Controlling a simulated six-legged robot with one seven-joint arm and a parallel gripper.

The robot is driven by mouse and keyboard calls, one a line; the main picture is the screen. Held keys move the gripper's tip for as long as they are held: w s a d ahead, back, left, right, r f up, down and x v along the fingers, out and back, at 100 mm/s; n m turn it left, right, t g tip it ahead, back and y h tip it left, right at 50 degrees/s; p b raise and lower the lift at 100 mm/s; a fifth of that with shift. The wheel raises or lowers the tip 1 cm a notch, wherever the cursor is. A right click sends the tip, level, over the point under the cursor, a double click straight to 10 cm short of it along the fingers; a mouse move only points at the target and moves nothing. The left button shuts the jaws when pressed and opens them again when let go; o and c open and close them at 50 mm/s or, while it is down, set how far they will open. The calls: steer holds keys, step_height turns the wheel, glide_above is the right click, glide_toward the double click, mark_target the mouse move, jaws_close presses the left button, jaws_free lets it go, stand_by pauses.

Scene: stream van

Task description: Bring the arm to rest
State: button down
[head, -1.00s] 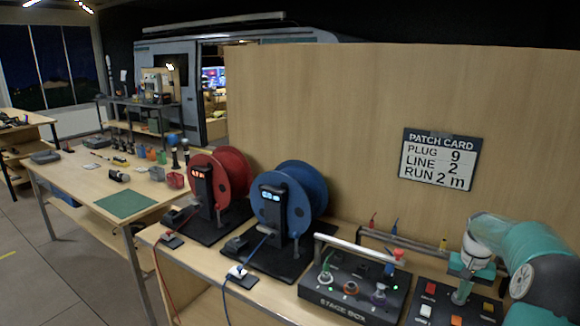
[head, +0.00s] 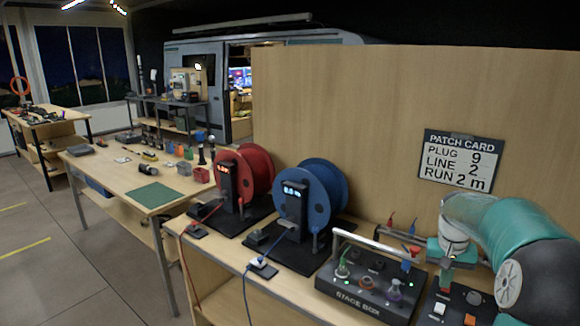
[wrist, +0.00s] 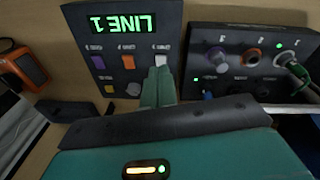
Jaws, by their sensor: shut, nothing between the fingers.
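My teal arm (head: 510,240) reaches in from the right edge of the head view, bent over the bench. My gripper (head: 446,284) points down above the button box (head: 472,320), just right of the stage box (head: 365,292). In the wrist view its narrow fingers (wrist: 158,84) are together with nothing between them. They lie in front of the button box (wrist: 126,50), whose display reads LINE 1, upside down. Whether the fingertips touch the box is unclear.
The stage box also shows in the wrist view (wrist: 250,58), close beside the fingers, with a metal bar (head: 376,248) along it. A red reel (head: 256,170) and blue reel (head: 325,190) stand left. A wood panel with the patch card (head: 455,162) rises behind.

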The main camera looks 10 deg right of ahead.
steer(key=s+a+r+n+t, duration=0.1)
steer(key=s+a+r, duration=0.15)
steer(key=a, duration=0.45)
steer(key=s+a+r+n+t+h, duration=0.1)
steer(key=a+r, duration=0.2)
steer(key=a, duration=0.5)
steer(key=s+a+r+n, duration=0.2)
steer(key=a+r, duration=0.1)
steer(key=a, duration=0.4)
steer(key=s+a+f+n+t+y, duration=0.1)
steer(key=s+a+n+t+y, duration=0.1)
steer(key=s+a, duration=1.1)
steer(key=shift+a+f+n+t, duration=0.2)
steer(key=shift+a+n+t, duration=0.2)
steer(key=shift+n+t, duration=0.25)
steer(key=shift+s, duration=0.15)
